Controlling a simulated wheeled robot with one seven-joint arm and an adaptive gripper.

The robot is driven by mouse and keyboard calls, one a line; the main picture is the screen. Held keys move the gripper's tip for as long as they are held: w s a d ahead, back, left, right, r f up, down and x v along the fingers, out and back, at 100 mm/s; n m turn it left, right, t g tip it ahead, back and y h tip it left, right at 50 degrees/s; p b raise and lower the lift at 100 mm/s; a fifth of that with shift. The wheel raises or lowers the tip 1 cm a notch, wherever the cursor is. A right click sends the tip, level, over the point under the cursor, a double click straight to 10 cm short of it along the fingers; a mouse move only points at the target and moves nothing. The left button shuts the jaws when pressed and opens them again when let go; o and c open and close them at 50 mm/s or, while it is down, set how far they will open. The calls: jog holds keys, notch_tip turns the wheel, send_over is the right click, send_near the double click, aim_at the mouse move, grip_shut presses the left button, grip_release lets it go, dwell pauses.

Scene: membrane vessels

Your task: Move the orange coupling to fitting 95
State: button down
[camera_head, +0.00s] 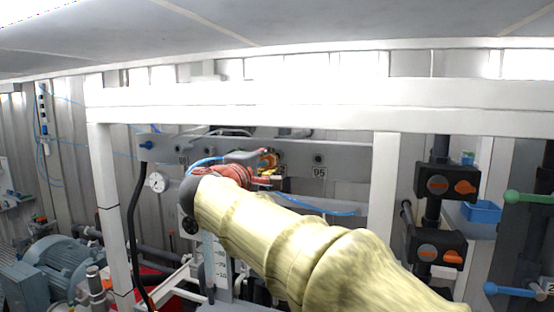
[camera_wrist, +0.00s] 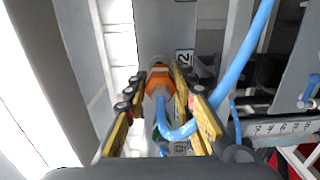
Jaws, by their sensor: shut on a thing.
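The orange coupling (camera_wrist: 158,80) sits between the yellow fingers of my gripper (camera_wrist: 166,76) in the wrist view, with a blue hose (camera_wrist: 161,108) running from its near end. My gripper is shut on it. A grey round end shows just behind the coupling, against the grey panel; I cannot tell whether they are joined. In the head view my gripper (camera_head: 266,168) is at the panel, and a bit of orange (camera_head: 268,159) shows by its fingers. Fitting 95 (camera_head: 318,158) is a dark round port above its "95" label, a little right of my gripper, with nothing on it.
The grey panel (camera_head: 345,160) hangs inside a white frame (camera_head: 384,190). A blue hose (camera_head: 318,209) passes below the 95 label. Dark valves with orange handles (camera_head: 464,187) stand at the right.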

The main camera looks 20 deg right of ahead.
jog(key=shift+b+v, duration=0.5)
jog(key=shift+v, duration=0.75)
jog(key=shift+s, duration=0.1)
